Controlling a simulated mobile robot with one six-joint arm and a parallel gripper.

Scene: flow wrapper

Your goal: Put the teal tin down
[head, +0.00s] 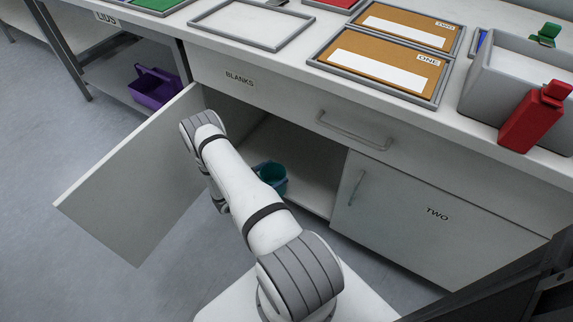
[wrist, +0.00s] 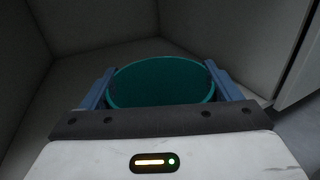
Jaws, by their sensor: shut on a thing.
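The teal tin (wrist: 160,85) is between the two blue fingers of my gripper (wrist: 163,92) in the wrist view, and the gripper is shut on it. I look down on its round open top. In the head view the teal tin (head: 272,177) shows inside the open cupboard, low near the cupboard floor, partly hidden behind my arm. I cannot tell whether its base touches the floor. My gripper itself is hidden behind the arm in the head view.
The open cupboard door (head: 140,180) stands out on the left. The cupboard floor (head: 318,202) is bare to the tin's right. The door marked TWO (head: 400,222) is shut. Above are a drawer (head: 300,107) and a counter with trays and a red bottle (head: 535,117). A purple caddy (head: 155,88) sits on a shelf at left.

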